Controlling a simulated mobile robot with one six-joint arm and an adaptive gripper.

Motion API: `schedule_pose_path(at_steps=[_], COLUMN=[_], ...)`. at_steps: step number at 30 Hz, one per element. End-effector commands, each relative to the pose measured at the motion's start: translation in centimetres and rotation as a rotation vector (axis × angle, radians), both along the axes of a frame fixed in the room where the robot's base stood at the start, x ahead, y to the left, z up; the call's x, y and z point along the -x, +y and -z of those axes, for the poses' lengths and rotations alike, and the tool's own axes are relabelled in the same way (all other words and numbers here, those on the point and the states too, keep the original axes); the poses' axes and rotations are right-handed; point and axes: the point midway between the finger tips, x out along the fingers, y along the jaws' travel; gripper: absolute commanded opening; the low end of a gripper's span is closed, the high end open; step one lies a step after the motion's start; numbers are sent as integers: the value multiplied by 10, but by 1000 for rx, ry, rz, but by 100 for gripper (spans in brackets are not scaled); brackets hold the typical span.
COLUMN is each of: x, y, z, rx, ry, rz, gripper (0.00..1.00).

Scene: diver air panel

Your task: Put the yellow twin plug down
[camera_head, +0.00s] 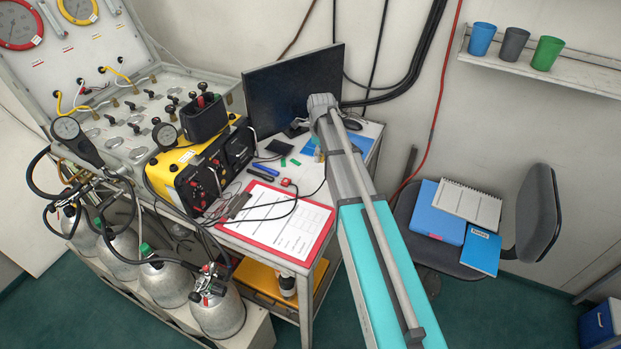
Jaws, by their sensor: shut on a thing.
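My arm reaches up from the lower right to above the desk, and its upper end stands in front of the monitor's right edge. My gripper cannot be made out; the arm's own links appear to hide it. I cannot identify the yellow twin plug for certain. A small yellowish patch (318,156) shows just left of my arm on the desk, too small to name. What the gripper holds cannot be seen.
The desk bears a red clipboard (277,222), a black-and-yellow comms box (200,165), a monitor (290,88), pens and loose cables. Gas cylinders (217,312) stand at left. A chair (538,212) with folders is at right. Cups stand on a shelf (550,72).

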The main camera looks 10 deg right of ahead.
Motion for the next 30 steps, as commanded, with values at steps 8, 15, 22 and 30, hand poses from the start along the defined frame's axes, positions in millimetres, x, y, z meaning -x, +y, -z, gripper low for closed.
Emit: schedule_pose_path(at_steps=[8,15,22,30], x=[73,94,93,81], y=[40,53,53,48], z=[6,7,7,13], rx=[-1,-2,-2,-2], ry=[3,4,4,4], rz=[-1,2,2,3], gripper=[0,0,0,0])
